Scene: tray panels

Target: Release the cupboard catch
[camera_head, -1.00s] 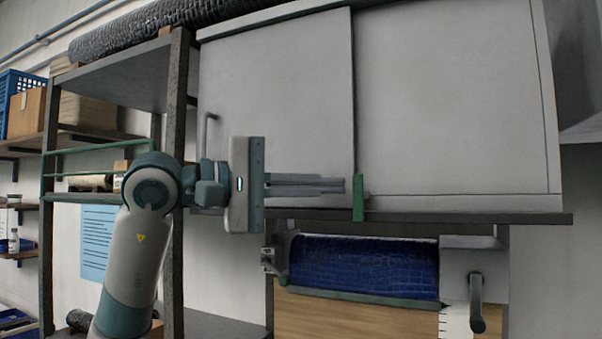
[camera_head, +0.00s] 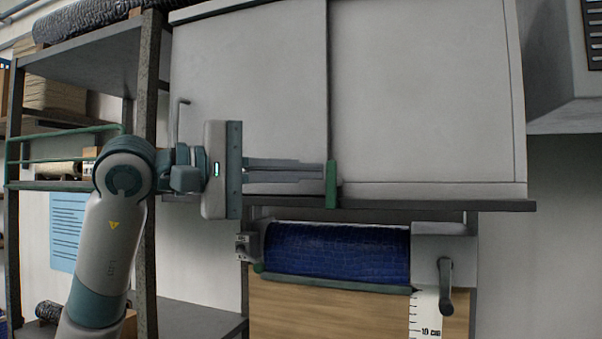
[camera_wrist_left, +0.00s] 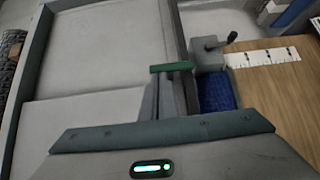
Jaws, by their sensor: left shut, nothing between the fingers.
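The grey cupboard (camera_head: 420,90) has two flat door panels, the left one overlapping the right along a vertical edge. A green catch (camera_head: 332,184) sits at the bottom of that edge; it also shows in the left wrist view (camera_wrist_left: 172,67). My left gripper (camera_head: 322,177) is shut and empty, pointing right. Its fingertips are at the catch's left side and look to touch it or nearly so. In the left wrist view the fingers (camera_wrist_left: 162,98) reach up to the green catch. My right gripper is in neither view.
Below the cupboard a blue roll (camera_head: 338,252) sits over a wooden board (camera_head: 330,315), with a crank handle (camera_head: 445,285) at its right. A shelf post (camera_head: 148,180) stands left, near my left arm. A thin bent handle (camera_head: 176,120) is on the cupboard's left.

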